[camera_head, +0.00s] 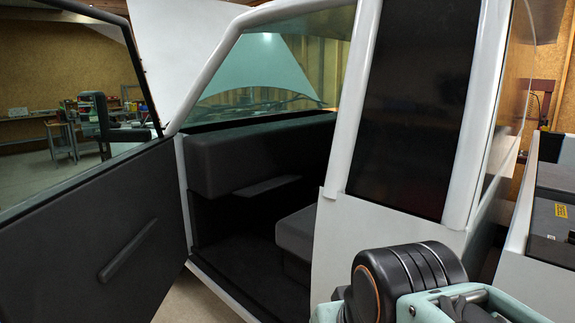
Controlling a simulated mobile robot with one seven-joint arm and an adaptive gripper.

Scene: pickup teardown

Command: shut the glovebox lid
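The glovebox lid (266,187) shows as a thin grey flap under the dark dashboard (255,158) inside the pickup cab. It juts out from the dashboard, roughly level, and looks open. The glovebox's inside is too dark to make out. A black and teal part of my arm shows at the bottom right, outside the cab and well apart from the lid. My gripper is not in view.
The cab door (95,235) stands wide open at the left. The door opening is clear down to the dark floor (245,257). A grey seat (297,232) and the white door pillar (345,100) bound it at the right. A dark case (552,215) is at the far right.

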